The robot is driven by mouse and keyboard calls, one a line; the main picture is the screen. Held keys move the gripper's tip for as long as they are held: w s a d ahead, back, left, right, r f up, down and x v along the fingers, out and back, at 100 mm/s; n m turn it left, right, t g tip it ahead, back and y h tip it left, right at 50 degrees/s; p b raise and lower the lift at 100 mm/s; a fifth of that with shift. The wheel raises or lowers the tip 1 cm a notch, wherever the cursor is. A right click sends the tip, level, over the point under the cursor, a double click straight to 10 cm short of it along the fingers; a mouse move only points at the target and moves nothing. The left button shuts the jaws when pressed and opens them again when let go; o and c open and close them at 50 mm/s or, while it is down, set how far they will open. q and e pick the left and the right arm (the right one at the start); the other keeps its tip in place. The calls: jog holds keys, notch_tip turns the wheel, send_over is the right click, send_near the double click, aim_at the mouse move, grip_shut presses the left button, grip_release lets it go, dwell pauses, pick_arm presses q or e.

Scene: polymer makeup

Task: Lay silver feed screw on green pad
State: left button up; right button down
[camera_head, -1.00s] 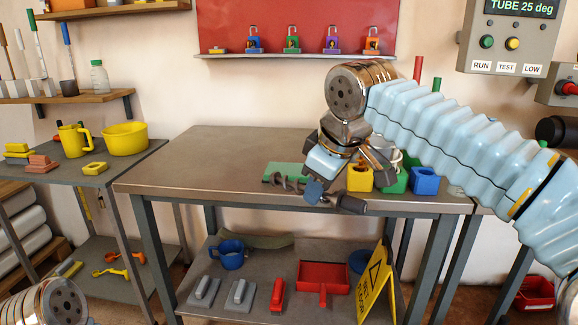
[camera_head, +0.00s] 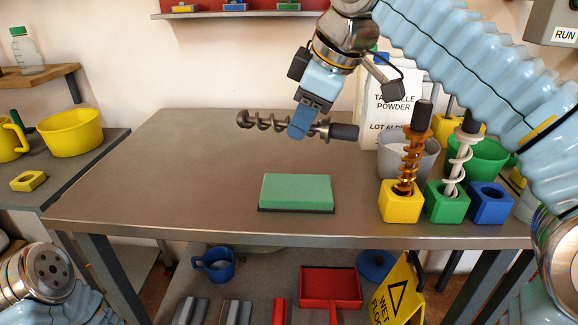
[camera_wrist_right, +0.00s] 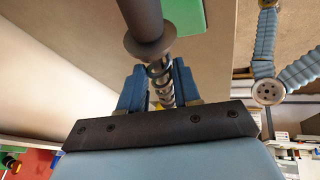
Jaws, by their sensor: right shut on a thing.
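The silver feed screw (camera_head: 262,122) has a spiral shaft and a dark handle. My right gripper (camera_head: 300,122) is shut on its shaft and holds it roughly level above the table, behind and above the green pad. In the right wrist view the screw (camera_wrist_right: 160,75) runs between the two blue fingers (camera_wrist_right: 160,88), its dark handle toward the top. The green pad (camera_head: 297,189) lies bare on the table near the front edge; part of it shows in the wrist view (camera_wrist_right: 190,15). My left gripper is not in view; only part of my left arm shows at lower left.
Yellow (camera_head: 400,207), green (camera_head: 446,208) and blue (camera_head: 490,207) blocks stand right of the pad. An orange screw (camera_head: 411,150) and a white screw (camera_head: 460,155) stand upright in the first two. Grey and green tubs and a powder container stand behind. The table's left side is clear.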

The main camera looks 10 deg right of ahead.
jog(key=f+b, duration=0.1)
jog(key=f, duration=0.3)
jog(key=shift+w+f+b, duration=0.2)
jog(key=shift+f+b, duration=0.8)
jog(key=shift+f, duration=1.95)
jog(key=shift+f, duration=0.15)
jog(key=c, duration=0.8)
grip_release()
jog(key=shift+s+r, duration=0.1)
jog(key=shift+r, duration=0.35)
jog(key=p+v, duration=0.2)
jog(key=v, duration=0.9)
jog(key=shift+s+d+r, duration=0.1)
jog(key=shift+s+r, duration=0.05)
jog(key=shift+r, duration=0.05)
